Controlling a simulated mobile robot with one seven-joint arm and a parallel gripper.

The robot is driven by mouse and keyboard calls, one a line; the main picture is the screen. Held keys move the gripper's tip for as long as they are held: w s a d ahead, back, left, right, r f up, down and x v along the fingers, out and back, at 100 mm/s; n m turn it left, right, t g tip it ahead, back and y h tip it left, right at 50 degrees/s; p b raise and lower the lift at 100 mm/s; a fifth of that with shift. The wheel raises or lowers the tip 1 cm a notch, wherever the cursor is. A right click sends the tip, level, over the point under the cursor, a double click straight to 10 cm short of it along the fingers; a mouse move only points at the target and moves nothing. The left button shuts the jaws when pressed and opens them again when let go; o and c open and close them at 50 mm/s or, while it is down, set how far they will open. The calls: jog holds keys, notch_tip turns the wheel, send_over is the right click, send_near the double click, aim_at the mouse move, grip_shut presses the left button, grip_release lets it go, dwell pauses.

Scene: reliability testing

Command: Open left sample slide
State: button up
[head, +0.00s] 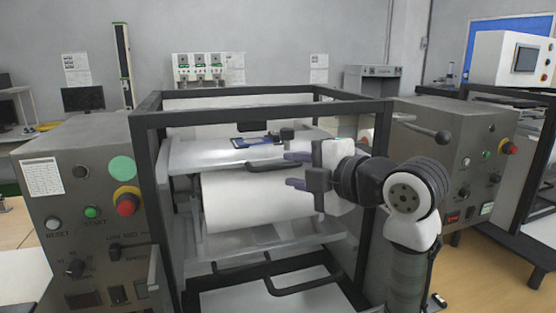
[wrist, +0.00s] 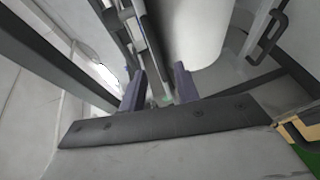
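My gripper (head: 287,170) is open and empty in front of the framed machine, its two purple-grey fingers pointing left, one above the other. In the wrist view the fingers of my gripper (wrist: 159,70) are apart with nothing held between them. Behind them is a large white roller (head: 250,203), which also shows in the wrist view (wrist: 195,35). A pale shelf (head: 205,153) above the roller carries a blue flat piece (head: 255,141). Black bar handles (head: 300,284) sit low at the machine's front. I cannot tell which part is the left sample slide.
A black frame (head: 143,190) surrounds the machine, with an upright close to my arm on the right. A control box (head: 85,200) with buttons stands at left, and another control box (head: 460,150) at right. Wooden floor (head: 500,265) shows at lower right.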

aim_at(280, 168)
jog(key=p+x, duration=0.1)
jog(key=x, duration=0.4)
jog(key=shift+w+a, duration=0.1)
jog(key=shift+f, duration=0.1)
grip_shut()
